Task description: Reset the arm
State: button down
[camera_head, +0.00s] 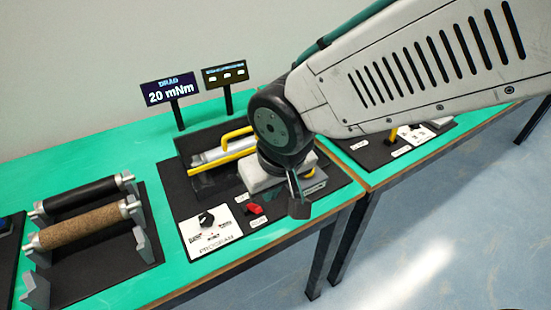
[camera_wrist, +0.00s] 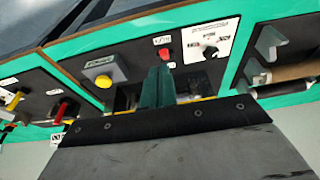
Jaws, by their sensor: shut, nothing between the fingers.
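My arm reaches in from the upper right in the head view. My gripper (camera_head: 298,205) points down over the front part of a mini conveyor station (camera_head: 178,205) on the green bench. In the wrist view my gripper (camera_wrist: 158,75) shows as dark green fingers close together, with nothing between them. It appears to be above the station and apart from its parts, though the exact height is hard to tell. My wrist hides part of the conveyor (camera_head: 218,155) and the grey box (camera_head: 262,180) next to it.
A red switch (camera_head: 254,209) and a white dial panel (camera_head: 208,228) are at the station's front. A yellow button (camera_wrist: 103,81) shows in the wrist view. A drag display (camera_head: 170,91) stands behind. Rollers (camera_head: 80,235) are at left. Open floor (camera_head: 430,230) lies at right.

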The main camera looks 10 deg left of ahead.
jog(key=s+d+r+m, duration=0.2)
jog(key=d+r, duration=0.1)
jog(key=d, duration=0.7)
jog(key=s+d+r+m+h, duration=0.1)
jog(key=s+d+r+m, duration=0.2)
jog(key=d, duration=0.8)
jog(key=s+d+r+m+g+h, duration=0.1)
jog(key=s+d+r+m, duration=0.1)
jog(key=d, duration=0.8)
jog(key=shift+s+d+r, duration=0.4)
jog(key=shift+s+r, duration=0.1)
jog(key=shift+s, duration=0.2)
